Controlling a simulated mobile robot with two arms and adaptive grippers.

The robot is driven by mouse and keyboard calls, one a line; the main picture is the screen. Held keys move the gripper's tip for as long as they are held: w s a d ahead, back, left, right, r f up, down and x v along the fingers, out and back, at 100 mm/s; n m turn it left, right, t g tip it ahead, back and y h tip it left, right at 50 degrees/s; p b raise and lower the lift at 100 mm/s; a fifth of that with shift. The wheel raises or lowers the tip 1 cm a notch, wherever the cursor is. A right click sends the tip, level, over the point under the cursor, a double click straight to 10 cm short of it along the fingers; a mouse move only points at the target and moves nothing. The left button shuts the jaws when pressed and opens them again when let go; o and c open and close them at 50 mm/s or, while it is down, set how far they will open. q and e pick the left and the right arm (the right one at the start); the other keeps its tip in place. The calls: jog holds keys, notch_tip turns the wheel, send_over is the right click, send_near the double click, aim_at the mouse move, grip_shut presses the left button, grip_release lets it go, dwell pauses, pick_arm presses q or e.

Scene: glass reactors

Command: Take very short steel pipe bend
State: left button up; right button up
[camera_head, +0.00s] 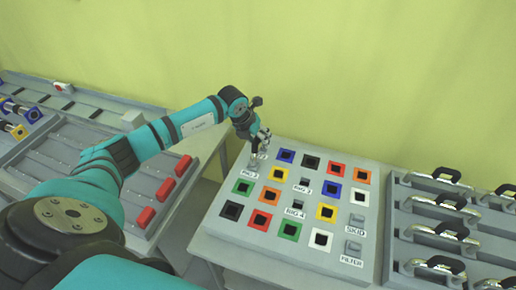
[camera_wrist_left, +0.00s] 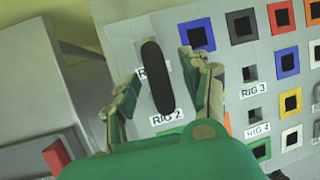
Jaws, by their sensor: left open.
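The very short steel pipe bend sits on the grey panel between the RIG 2 label and a partly hidden RIG label. In the left wrist view its black handle (camera_wrist_left: 157,80) shows as a long rounded bar; its steel part is hidden below. In the head view a small bit of it (camera_head: 254,164) shows under my left gripper (camera_head: 260,146). In the left wrist view my left gripper (camera_wrist_left: 164,72) is open, with one finger on each side of the handle and gaps between. My right gripper is out of view.
The panel (camera_head: 225,225) carries several coloured square sockets and grey SKID (camera_head: 355,221) and FILTER (camera_head: 352,249) fittings. A rack (camera_head: 400,225) of handled steel bends stands at the right. A grey tray with red blocks (camera_head: 165,190) is at the left. A yellow-green wall rises behind.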

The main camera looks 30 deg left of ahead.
pick_arm(q)
grip_shut()
dwell(0.5)
